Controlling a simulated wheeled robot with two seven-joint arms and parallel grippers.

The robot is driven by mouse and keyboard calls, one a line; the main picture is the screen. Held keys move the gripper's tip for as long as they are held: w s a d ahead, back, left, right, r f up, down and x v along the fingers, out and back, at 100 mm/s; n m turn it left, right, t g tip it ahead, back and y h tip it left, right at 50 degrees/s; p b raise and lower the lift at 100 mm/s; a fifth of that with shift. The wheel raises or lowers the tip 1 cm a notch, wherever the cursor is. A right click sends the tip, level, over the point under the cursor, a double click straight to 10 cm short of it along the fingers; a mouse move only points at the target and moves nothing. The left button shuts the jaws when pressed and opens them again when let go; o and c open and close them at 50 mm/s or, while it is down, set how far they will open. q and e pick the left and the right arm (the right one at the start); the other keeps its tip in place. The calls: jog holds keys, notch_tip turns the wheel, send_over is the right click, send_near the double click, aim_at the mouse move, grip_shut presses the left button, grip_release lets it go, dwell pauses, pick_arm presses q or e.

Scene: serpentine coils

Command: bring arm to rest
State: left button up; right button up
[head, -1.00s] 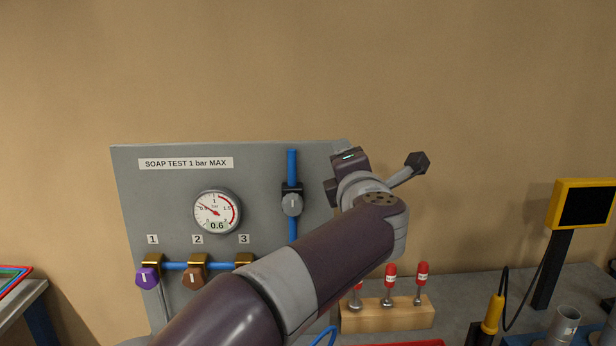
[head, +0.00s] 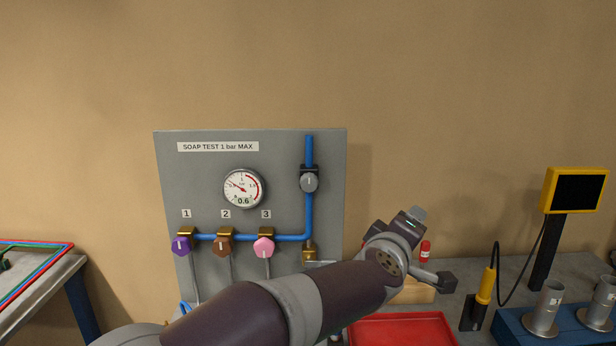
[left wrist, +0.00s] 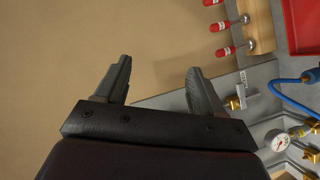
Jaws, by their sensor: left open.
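My left arm comes in from the lower left in the head view and reaches across in front of the bench. The left gripper shows in the left wrist view (left wrist: 155,88) with its two fingers spread apart and nothing between them. In the head view the wrist end hides the fingers in part, and it stands in front of the red-handled tools, right of the grey test panel (head: 190,160). My right gripper is in neither view.
The panel carries a gauge (head: 243,188), a grey regulator knob (head: 309,181) and purple (head: 181,246), brown (head: 222,245) and pink (head: 264,246) valves. A red tray (head: 405,328) lies below my arm. A yellow-framed screen (head: 576,190) and a yellow-handled tool (head: 486,285) stand right.

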pick_arm(q)
jog(key=s+a+f+m+g+y, duration=0.2)
jog(key=s+a+f+m+g, duration=0.3)
jog(key=f, duration=0.5)
jog(key=s+a+f+m+g+y, duration=0.1)
jog(key=s+a+f+m+g, duration=0.15)
jog(key=a+f, duration=0.65)
jog(key=s+a+f+g+y, duration=0.2)
jog(key=s+a+f, duration=0.3)
jog(key=s+a, duration=0.3)
jog(key=s+a+f+g+y, duration=0.2)
jog(key=s+a+f, duration=0.3)
jog(key=s+a, duration=0.4)
jog(key=a+g, duration=0.1)
jog(key=a, duration=0.3)
jog(key=shift+a+f+y+p, duration=0.15)
jog(key=shift+f+y+p, duration=0.15)
jog(key=shift+f, duration=0.05)
jog(key=shift+s, duration=0.1)
